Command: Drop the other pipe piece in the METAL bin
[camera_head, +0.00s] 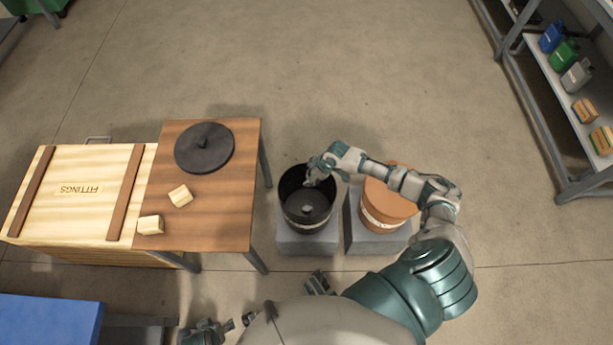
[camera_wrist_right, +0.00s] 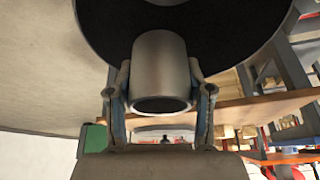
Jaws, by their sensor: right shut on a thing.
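My right gripper (camera_head: 313,178) is over the far part of the black bin (camera_head: 290,186). In the right wrist view the right gripper (camera_wrist_right: 160,95) is shut on a short grey pipe piece (camera_wrist_right: 160,65), with one finger on each side. The pipe's open end faces the camera, and the bin's dark round interior shows behind it. A small grey piece (camera_head: 307,209) lies inside the black bin. The label on this bin is too small to read. My left gripper (camera_head: 228,326) is low at the bottom edge, away from the bins; its jaw state is unclear.
An orange bin (camera_head: 384,208) stands to the right, partly behind my right arm. Both bins sit on grey blocks. A wooden table (camera_head: 225,215) at left holds a black lid (camera_head: 204,148) and two wooden blocks (camera_head: 180,195). A FITTINGS crate (camera_head: 80,205) and a shelf (camera_head: 560,100) flank the area.

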